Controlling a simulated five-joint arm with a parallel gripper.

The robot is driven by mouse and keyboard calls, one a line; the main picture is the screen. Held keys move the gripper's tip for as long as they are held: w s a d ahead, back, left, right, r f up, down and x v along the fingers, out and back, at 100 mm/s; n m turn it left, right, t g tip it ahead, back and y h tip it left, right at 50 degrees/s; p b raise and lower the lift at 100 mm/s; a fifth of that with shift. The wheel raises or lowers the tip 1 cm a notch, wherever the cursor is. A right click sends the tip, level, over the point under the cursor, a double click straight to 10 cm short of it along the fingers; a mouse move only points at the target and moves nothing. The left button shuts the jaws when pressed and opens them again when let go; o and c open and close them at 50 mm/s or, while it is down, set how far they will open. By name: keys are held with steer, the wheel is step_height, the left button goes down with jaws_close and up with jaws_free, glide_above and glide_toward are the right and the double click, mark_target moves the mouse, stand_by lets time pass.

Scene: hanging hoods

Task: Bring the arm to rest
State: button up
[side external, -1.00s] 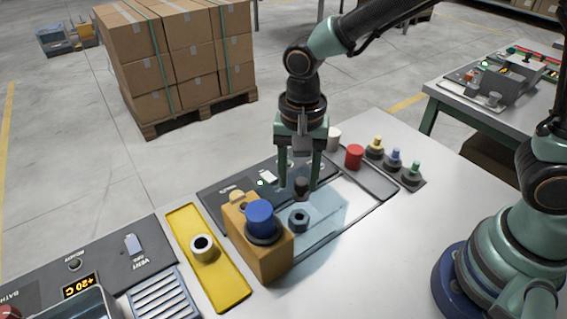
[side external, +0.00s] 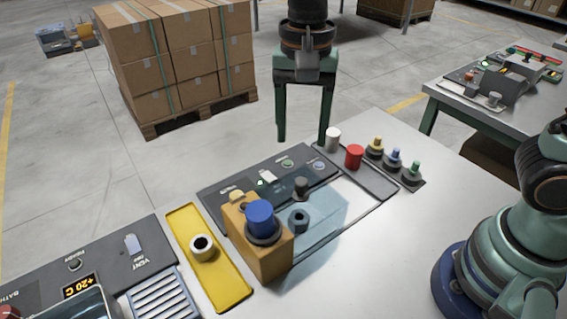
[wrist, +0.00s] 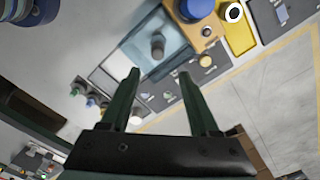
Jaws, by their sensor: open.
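My gripper (side external: 303,138) is open and empty in the side view, raised above the far edge of the workbench (side external: 400,230). Its two green fingers point down with a wide gap between them. In the wrist view my gripper (wrist: 158,75) also shows both fingers apart with nothing between them. Below and in front of it lies a dark panel (side external: 210,197) with a grey knob (side external: 301,186) standing clear of the fingers. The upper part of my arm is cut off by the top of the side view.
A tan block with a blue cap (side external: 260,214) stands beside a yellow tray (side external: 222,278) holding a white ring (side external: 202,246). A red cylinder (side external: 355,155) and a white one (side external: 333,138) stand near the fingers. Stacked boxes (side external: 180,60) are behind.

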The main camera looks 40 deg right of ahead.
steer(key=shift+r, duration=0.9)
steer(key=s+d+n+t, duration=0.1)
steer(key=d+n, duration=0.3)
steer(key=d, duration=0.4)
steer(key=s+d+n+t, duration=0.2)
steer(key=d+n+t, duration=0.2)
steer(key=d, duration=0.5)
steer(key=shift+s+d+r+n+t, duration=0.15)
steer(key=shift+s+d+n+t, duration=0.15)
steer(key=shift+n, duration=0.2)
